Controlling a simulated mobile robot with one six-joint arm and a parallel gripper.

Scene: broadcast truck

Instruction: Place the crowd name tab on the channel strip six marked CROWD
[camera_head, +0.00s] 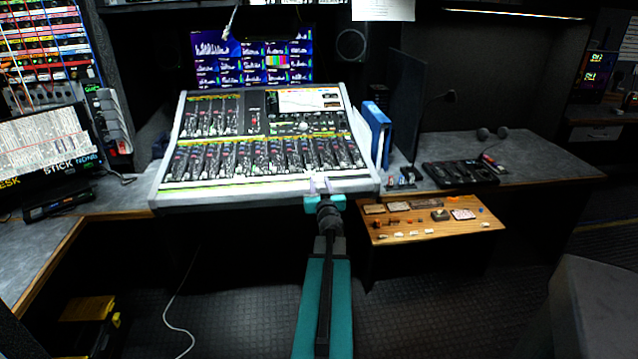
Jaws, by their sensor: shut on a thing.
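My gripper (321,186) is at the front edge of the mixing console (260,192), right of its middle, at the end of my teal arm. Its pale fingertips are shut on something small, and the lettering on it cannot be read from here. The console's fader bank has many channel strips (250,158) with a pale label band (235,182) along its front. The fingertips overlap the right part of this band in the picture; whether they touch it I cannot tell. The strip marked CROWD cannot be made out at this size.
A wooden pull-out shelf (440,246) at the right holds several small pale tabs (413,235) and other small parts. A blue binder (376,134) and a dark screen (406,100) stand right of the console. A black control panel (459,174) lies on the right desk.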

